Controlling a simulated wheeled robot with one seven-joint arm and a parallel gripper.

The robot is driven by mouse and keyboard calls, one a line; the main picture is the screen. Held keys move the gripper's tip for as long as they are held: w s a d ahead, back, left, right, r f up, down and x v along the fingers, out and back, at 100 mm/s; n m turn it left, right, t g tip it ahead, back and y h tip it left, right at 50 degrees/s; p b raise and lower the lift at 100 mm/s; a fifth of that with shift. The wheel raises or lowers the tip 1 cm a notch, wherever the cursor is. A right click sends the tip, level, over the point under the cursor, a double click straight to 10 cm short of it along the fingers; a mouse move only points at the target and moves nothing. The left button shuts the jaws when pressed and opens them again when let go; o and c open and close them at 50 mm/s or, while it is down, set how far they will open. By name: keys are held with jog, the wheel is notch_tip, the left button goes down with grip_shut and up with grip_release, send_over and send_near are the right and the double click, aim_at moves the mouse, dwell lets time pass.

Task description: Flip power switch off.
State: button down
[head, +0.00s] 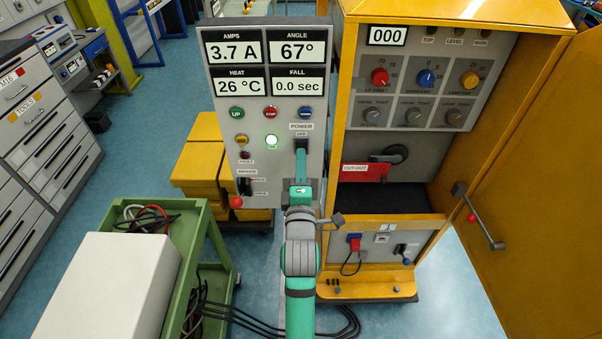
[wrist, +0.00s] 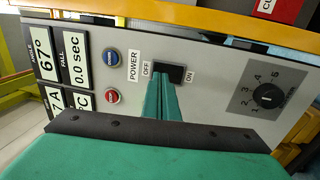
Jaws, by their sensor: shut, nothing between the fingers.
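The power switch is a small black rocker (head: 302,144) on the grey control panel (head: 220,120), below the POWER label in the head view. In the wrist view the black switch (wrist: 175,73) sits between the OFF label on its left and the ON label on its right. My gripper (head: 301,154) is shut and empty, with its green fingertips at the switch. In the wrist view the closed fingertips (wrist: 160,78) overlap the switch's OFF side and hide part of it. I cannot tell whether they touch it or which way the rocker is tilted.
A yellow cabinet (head: 430,10) with an open door (head: 530,170) stands right of the panel. A green cart (head: 205,215) with a white box (head: 110,285) stands at the left.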

jog(key=shift+w+r, duration=0.15)
jog(key=shift+w, duration=0.7)
jog(key=shift+w+r, duration=0.1)
jog(key=shift+w, duration=0.05)
jog(key=shift+s, duration=0.5)
jog(key=s+r, duration=0.2)
jog(key=s, duration=1.1)
